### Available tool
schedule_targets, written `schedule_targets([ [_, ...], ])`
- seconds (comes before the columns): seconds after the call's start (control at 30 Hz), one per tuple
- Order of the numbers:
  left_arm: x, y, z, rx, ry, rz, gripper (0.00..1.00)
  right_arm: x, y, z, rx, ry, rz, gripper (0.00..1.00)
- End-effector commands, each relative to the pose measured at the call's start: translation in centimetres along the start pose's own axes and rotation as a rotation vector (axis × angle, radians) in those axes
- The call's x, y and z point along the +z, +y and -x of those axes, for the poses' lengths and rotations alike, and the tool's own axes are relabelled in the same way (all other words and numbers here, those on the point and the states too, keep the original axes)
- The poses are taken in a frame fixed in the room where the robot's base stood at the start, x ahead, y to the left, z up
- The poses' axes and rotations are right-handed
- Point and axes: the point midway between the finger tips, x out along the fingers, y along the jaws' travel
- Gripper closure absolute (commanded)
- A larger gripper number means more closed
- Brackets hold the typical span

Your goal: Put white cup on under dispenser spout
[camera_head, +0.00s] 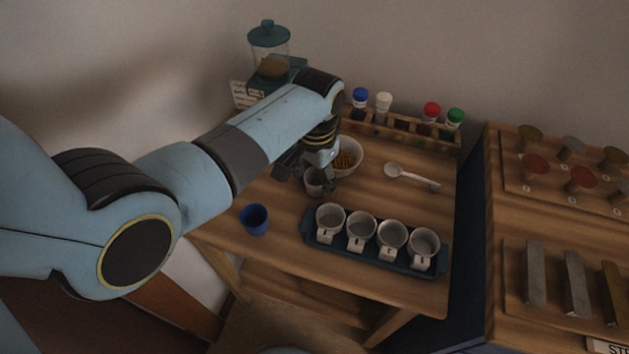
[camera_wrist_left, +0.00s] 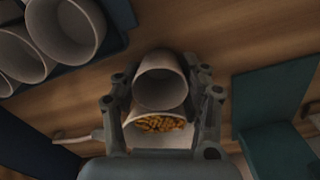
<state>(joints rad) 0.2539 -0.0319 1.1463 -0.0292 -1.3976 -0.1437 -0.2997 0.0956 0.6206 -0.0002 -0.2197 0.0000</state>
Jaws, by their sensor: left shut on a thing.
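My left gripper (camera_head: 308,176) is shut on a white cup (camera_head: 315,182) above the wooden table. In the left wrist view the white cup (camera_wrist_left: 160,82) sits between the two fingers (camera_wrist_left: 160,110), its open mouth showing empty. The dispenser (camera_head: 270,52) stands at the back left of the table, with a clear jar, a teal lid and something brown inside. My arm hides its lower part and the spout. A teal part (camera_wrist_left: 272,100), likely the dispenser base, shows at the right of the left wrist view. My right gripper is not in view.
A bowl of orange-brown bits (camera_head: 347,158) is just behind the held cup. A blue cup (camera_head: 254,219) stands at the front left. A blue tray (camera_head: 375,259) holds several white cups. A spoon (camera_head: 412,177) and a rack of capped bottles (camera_head: 400,126) lie right and behind.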

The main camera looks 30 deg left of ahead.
Motion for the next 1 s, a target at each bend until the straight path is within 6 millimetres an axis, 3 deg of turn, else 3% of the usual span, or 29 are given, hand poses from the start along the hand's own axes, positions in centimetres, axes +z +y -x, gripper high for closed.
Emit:
schedule_targets([
  [0.3, 0.0, 0.0, -0.2, 0.000, 0.000, 0.000, 0.74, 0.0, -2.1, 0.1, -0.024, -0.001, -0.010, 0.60],
  [0.33, 0.0, 0.0, -0.1, 0.000, 0.000, 0.000, 0.54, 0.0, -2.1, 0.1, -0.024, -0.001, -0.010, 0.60],
  [0.5, 0.0, 0.0, -0.1, 0.000, 0.000, 0.000, 0.33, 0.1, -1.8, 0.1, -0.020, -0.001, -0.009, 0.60],
  [0.8, 0.0, 0.0, 0.2, 0.000, 0.001, 0.000, 0.33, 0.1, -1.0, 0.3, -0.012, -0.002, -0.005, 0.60],
  [1.0, -0.1, 0.0, 3.3, 0.000, 0.004, 0.000, 0.33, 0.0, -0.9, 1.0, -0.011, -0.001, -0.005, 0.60],
])
